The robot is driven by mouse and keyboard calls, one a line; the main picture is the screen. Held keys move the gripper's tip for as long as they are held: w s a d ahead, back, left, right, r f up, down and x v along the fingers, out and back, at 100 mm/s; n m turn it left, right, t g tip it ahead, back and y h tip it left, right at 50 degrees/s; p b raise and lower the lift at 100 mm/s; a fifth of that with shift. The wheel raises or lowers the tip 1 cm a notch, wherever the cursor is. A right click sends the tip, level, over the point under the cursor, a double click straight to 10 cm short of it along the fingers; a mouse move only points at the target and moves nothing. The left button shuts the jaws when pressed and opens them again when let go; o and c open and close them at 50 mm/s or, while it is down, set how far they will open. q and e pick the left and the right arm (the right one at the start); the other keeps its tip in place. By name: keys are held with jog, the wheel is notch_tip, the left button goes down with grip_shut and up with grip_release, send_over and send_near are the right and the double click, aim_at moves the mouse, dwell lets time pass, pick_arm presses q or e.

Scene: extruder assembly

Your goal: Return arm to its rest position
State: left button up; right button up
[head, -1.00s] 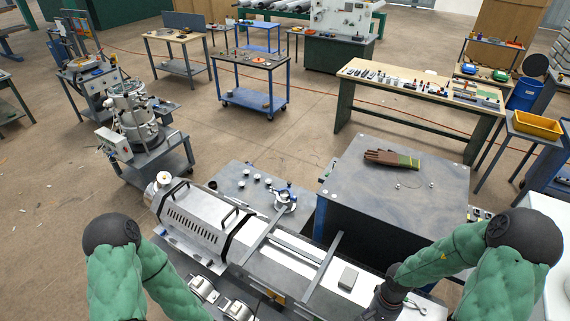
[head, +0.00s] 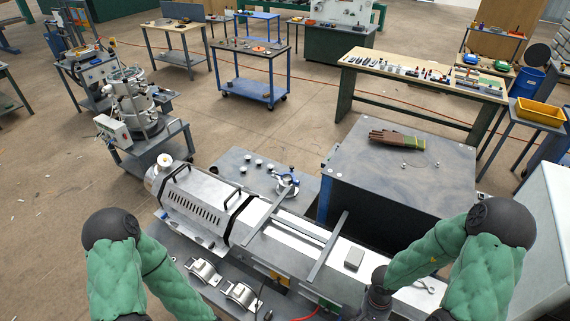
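My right arm (head: 440,250) comes in from the lower right, its forearm angled down toward the right end of the extruder. Its dark wrist (head: 379,288) shows near the lower edge, and its gripper is not clearly visible. My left arm (head: 130,270) stands at the lower left, bent, and its gripper is outside the picture. The extruder (head: 200,203) with its slotted metal housing lies across the front. A small grey block (head: 354,258) rests on its top at the right, left of my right wrist.
A dark cabinet (head: 390,180) with a brown-green glove (head: 397,139) on top stands behind the extruder's right part. A grey plate (head: 240,165) with small round parts is at its left. Metal clamps (head: 241,294) lie in front. Open floor lies beyond on the left.

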jog(key=w+a+f+n+t+b, duration=0.1)
jog(key=a+f+b, duration=0.2)
jog(key=f+b, duration=0.5)
jog(key=a+f+n+t+b, duration=0.1)
jog(key=a+f+b, duration=0.4)
jog(key=f, duration=0.6)
jog(key=s+a+f+n+y+b, duration=0.1)
jog(key=s+a+f+y+b, duration=0.2)
jog(key=a+f+b, duration=0.8)
notch_tip(320, 180, down, 2)
jog(key=shift+s+f+y+b, duration=0.15)
jog(key=shift+s+y+b, duration=0.2)
jog(key=shift+y+b, duration=0.45)
